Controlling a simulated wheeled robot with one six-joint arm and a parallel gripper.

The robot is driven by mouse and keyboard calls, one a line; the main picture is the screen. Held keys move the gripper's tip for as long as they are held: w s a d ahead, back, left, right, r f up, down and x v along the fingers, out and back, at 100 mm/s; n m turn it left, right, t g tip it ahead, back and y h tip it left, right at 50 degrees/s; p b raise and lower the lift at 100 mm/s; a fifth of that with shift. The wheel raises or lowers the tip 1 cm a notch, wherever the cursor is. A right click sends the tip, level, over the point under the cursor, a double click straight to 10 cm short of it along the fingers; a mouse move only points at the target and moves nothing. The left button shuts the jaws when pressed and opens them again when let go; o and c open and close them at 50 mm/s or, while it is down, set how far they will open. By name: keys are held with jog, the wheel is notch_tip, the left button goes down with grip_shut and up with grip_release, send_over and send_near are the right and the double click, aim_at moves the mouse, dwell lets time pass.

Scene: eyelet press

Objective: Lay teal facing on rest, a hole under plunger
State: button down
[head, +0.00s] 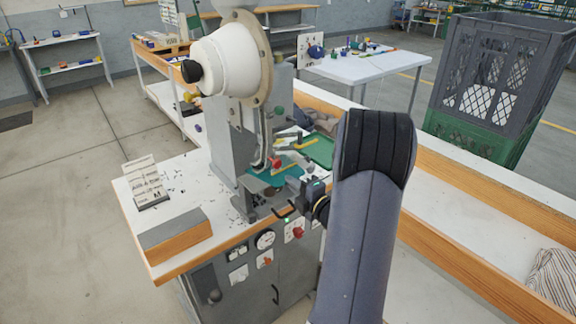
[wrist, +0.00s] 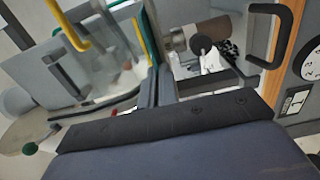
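The teal facing (head: 284,166) is a flat sheet at the press, beside the red knob near the plunger. Holes in it cannot be made out. In the wrist view the facing (wrist: 153,48) shows nearly edge-on as a thin teal line running to the fingers. My gripper (head: 290,188) is at the near edge of the facing, and in the wrist view (wrist: 155,88) its fingers look closed on that edge. The press (head: 238,150) stands over the facing. The rest is largely hidden, so I cannot tell whether the facing touches it.
A green tray (head: 320,150) lies right of the press. A grey-and-orange block (head: 174,234) and a labelled card stand (head: 146,184) are on the left of the bench, with small dark bits scattered between. My arm hides the bench to the right. A crate (head: 495,80) stands behind.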

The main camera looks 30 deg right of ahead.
jog(key=c, duration=2.1)
grip_release()
jog(key=shift+c, duration=0.2)
jog(key=o, duration=0.5)
jog(key=shift+o, duration=0.2)
jog(key=shift+s, duration=0.1)
jog(key=s+p, duration=0.1)
jog(key=s, duration=0.5)
jog(key=shift+s+d, duration=0.3)
jog(key=shift+s, duration=0.1)
jog(key=w+b, duration=0.1)
jog(key=w, duration=0.5)
jog(key=shift+w+a, duration=0.3)
jog(key=shift+w, duration=0.05)
jog(key=shift+s, duration=0.1)
